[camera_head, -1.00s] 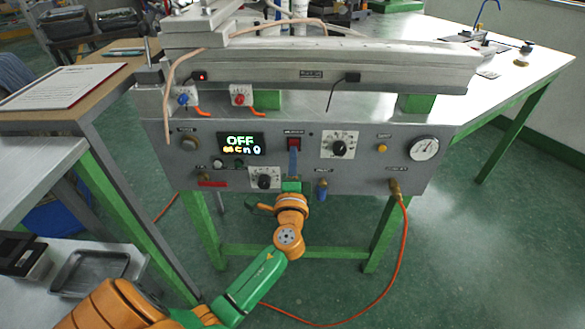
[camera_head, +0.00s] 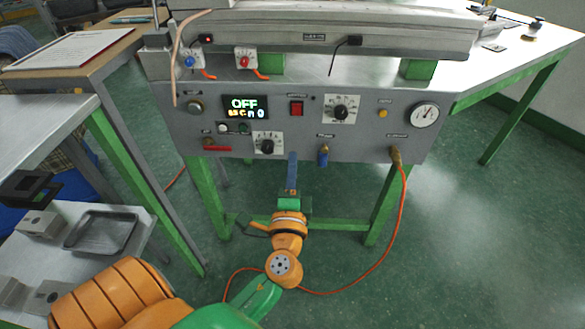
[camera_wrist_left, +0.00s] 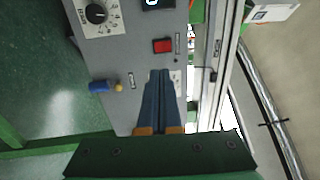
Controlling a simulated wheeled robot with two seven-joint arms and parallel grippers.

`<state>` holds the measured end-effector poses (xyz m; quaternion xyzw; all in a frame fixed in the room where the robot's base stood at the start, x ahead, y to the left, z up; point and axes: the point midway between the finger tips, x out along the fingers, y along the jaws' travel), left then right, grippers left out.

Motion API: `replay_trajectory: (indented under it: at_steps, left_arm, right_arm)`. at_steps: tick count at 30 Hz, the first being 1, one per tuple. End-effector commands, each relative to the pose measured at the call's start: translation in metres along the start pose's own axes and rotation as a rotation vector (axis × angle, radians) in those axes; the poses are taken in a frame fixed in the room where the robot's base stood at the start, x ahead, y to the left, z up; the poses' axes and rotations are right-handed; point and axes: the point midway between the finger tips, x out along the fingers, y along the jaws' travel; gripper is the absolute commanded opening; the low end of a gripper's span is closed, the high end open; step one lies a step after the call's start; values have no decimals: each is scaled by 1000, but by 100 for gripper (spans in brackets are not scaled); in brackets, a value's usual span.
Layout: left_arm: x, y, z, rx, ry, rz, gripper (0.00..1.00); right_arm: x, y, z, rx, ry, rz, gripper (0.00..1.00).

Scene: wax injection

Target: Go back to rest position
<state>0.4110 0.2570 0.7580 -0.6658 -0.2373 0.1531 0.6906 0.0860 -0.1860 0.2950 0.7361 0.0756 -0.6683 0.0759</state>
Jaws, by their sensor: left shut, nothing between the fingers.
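My left gripper (camera_head: 292,156) is in front of the lower edge of the grey control panel (camera_head: 355,160), below the red rocker switch (camera_head: 296,108). Its slim blue fingers are together with nothing between them. The left wrist view shows the shut fingers (camera_wrist_left: 161,75) pointing at the panel, with the red switch (camera_wrist_left: 162,46) just beyond the tips and apart from them. My right gripper is in neither view.
A dial (camera_head: 341,107), a gauge (camera_head: 424,114) and a blue fitting (camera_head: 323,156) are on the panel. An orange hose (camera_head: 402,215) hangs to the floor. A metal tray (camera_head: 104,233) lies on the low table at left. Green table legs (camera_head: 384,205) stand beyond my arm.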

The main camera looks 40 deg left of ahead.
Motion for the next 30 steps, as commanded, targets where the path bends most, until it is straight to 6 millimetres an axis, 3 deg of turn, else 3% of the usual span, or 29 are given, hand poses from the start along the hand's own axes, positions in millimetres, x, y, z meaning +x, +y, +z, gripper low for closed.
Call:
replay_trajectory:
  at_steps: [14,17,20,23,24,27,30]
  left_arm:
    - [-3,0,0,-1,0,1,0]
    - [-4,14,-4,-4,18,39,0]
    - [-12,79,-19,-30,85,217,0]
    - [-46,178,-29,-99,144,509,0]
    - [-67,216,-28,-137,149,631,0]
    - [-128,298,-15,-241,107,921,0]
    - [-192,354,10,-349,0,1157,0]
  right_arm:
    - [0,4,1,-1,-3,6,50]
    - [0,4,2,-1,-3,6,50]
    - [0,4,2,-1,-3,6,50]
    - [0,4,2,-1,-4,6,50]
    - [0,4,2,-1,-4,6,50]
    - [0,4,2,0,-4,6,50]
    - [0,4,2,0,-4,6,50]
